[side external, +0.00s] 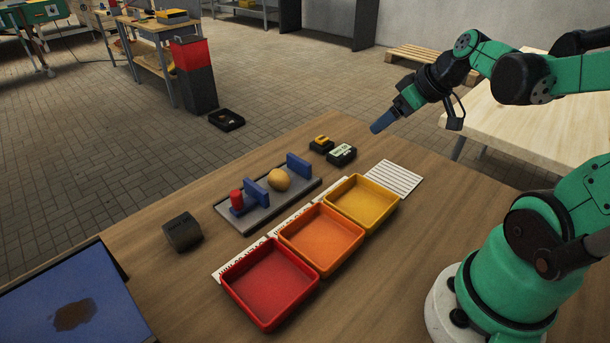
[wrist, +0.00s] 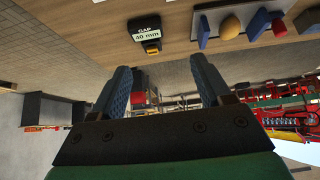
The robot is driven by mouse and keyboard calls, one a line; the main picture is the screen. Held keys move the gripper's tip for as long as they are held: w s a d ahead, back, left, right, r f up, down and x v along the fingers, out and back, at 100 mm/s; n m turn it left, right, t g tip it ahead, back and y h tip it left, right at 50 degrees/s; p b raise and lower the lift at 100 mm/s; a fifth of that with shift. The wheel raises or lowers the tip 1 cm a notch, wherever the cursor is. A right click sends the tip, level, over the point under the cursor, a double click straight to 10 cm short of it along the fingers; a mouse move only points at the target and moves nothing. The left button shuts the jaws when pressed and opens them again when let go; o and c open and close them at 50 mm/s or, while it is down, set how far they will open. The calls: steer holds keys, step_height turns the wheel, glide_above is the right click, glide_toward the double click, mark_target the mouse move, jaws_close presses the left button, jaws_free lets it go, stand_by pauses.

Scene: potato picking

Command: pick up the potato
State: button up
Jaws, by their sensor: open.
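The potato (side external: 279,180) is a yellow-tan rounded lump on a grey plate (side external: 255,219), just in front of a blue upright block (side external: 299,166). A second blue block (side external: 256,192) and a red cylinder (side external: 237,201) are on the same plate. The potato also shows near the top of the wrist view (wrist: 230,27). My gripper (side external: 377,127) is open, with blue fingers, raised above the table and well to the right of the potato in the side view. Its two fingers (wrist: 161,72) are spread with nothing between them in the wrist view.
Red (side external: 270,283), orange (side external: 322,239) and yellow (side external: 362,202) trays stand empty in front of the plate. A black box with a label (side external: 342,155) and a small black-and-yellow object (side external: 321,144) sit behind. A dark block (side external: 182,232) lies left.

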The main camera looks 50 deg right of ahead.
steer(key=shift+o, duration=0.4)
steer(key=m+g+h, duration=0.1)
steer(key=m+g, duration=0.2)
glide_toward(279, 175)
steer(key=x, duration=0.5)
steer(key=shift+r, duration=0.1)
steer(key=shift+w+a+f, duration=0.1)
steer(key=shift+f, duration=0.15)
steer(key=shift+x, duration=2.55)
jaws_close()
